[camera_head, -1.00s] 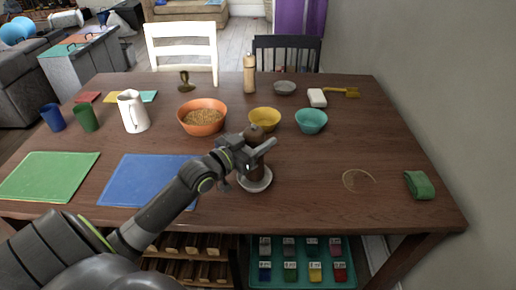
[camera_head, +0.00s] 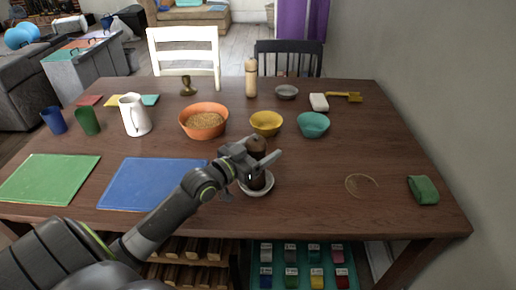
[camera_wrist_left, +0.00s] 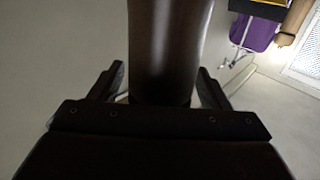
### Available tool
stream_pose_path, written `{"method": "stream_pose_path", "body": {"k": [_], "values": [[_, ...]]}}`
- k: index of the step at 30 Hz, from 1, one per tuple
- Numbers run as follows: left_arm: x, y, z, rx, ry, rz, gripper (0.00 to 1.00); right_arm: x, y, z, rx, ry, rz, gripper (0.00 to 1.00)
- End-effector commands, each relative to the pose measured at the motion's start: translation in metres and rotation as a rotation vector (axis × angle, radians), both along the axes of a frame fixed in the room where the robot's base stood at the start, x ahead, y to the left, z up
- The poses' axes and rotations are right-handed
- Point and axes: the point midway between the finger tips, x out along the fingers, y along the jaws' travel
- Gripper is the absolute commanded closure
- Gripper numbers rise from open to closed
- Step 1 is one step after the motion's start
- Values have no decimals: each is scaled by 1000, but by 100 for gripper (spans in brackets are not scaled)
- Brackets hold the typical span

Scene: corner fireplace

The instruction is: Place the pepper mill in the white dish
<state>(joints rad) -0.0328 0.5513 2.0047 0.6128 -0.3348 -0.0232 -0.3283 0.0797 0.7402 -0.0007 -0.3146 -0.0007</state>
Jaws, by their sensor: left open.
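The dark brown pepper mill (camera_head: 258,181) is upright over the small white dish (camera_head: 270,187), and its lower end appears to sit inside the rim. My left gripper (camera_head: 266,160) is at the mill's upper body, with its fingers open on either side and hiding part of it. In the left wrist view, the mill (camera_wrist_left: 165,45) is a dark brown column between the two spread fingers (camera_wrist_left: 162,88). My right gripper does not show.
Behind the dish are the orange bowl (camera_head: 203,131), yellow bowl (camera_head: 266,131) and teal bowl (camera_head: 313,133). A pale wooden mill (camera_head: 251,80) stands farther back. The blue mat (camera_head: 140,185) lies left. The table right of the dish is mostly clear, with a green cloth (camera_head: 423,190).

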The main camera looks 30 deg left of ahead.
Motion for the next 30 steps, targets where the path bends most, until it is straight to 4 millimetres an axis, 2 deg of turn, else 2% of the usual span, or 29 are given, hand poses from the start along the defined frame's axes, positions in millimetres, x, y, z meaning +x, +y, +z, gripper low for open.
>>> {"method": "stream_pose_path", "body": {"k": [5, 21, 30], "values": [[-6, 2, 3, 3, 2, 1, 29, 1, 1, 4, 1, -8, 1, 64], [-93, 22, 5, 2, 5, 0, 29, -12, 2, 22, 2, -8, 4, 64], [-116, 28, 4, 1, 1, 0, 29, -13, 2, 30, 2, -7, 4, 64]]}}
